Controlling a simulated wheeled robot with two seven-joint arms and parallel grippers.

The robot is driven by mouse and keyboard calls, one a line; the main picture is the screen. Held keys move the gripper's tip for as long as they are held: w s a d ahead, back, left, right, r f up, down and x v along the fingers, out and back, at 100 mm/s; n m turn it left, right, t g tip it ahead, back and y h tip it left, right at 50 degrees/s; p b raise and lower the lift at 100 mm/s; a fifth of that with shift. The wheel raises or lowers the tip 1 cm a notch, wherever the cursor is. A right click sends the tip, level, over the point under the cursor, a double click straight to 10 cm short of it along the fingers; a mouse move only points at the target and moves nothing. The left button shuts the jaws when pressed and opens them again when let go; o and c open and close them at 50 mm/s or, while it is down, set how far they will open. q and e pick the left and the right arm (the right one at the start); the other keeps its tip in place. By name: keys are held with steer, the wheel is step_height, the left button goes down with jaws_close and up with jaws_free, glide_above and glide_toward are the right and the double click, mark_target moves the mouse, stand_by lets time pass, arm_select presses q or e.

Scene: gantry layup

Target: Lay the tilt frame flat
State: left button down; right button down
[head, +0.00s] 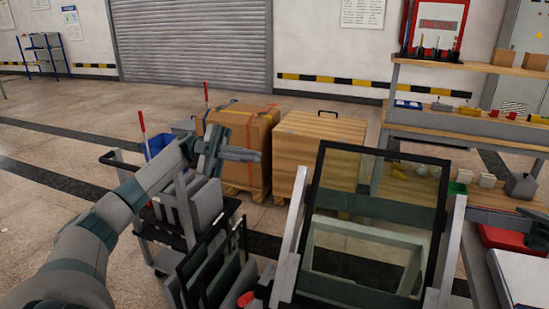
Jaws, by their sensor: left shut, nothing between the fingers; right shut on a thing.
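The tilt frame (444,190) is a black-rimmed frame with a see-through pane, in the lower right middle of the head view. It stands raised at a steep tilt between two light grey posts (290,240). A pale green box-shaped frame (345,230) shows through its lower part. My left gripper (254,155) is shut and empty, in the air to the left of the tilt frame and apart from it. I cannot make out my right gripper. The tilt frame's bottom edge is cut off by the picture.
A black cart (118,163) with grey panels stands below my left arm. A rack of dark panels (190,280) is left of the tilt frame, near a red knob (245,299). Two crates (315,150) stand behind. A shelved bench (480,75) is at right.

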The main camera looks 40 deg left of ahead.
mark_target(299, 166)
arm_select(q)
steer(key=w+d, duration=0.3)
steer(key=d, duration=0.5)
steer(key=shift+w+f, duration=0.15)
steer(key=shift+f, duration=0.15)
steer(key=shift+w, duration=0.1)
stand_by(0.4)
arm_select(e)
steer(key=shift+a, duration=0.1)
arm_select(q)
steer(key=shift+w+a+f+n+t, duration=0.3)
steer(key=shift+w+a+f+n, duration=0.1)
steer(key=shift+w+f+n, duration=0.35)
arm_select(e)
steer(key=c, duration=2)
jaws_free()
steer(key=shift+r, duration=0.15)
steer(key=shift+c, duration=0.2)
arm_select(q)
steer(key=shift+w+d+r, duration=0.1)
arm_select(e)
steer(key=o, duration=0.4)
steer(key=shift+s, duration=0.1)
arm_select(q)
steer(key=shift+m, duration=0.25)
arm_select(e)
steer(key=shift+r, duration=0.1)
arm_select(q)
steer(key=shift+r, duration=0.1)
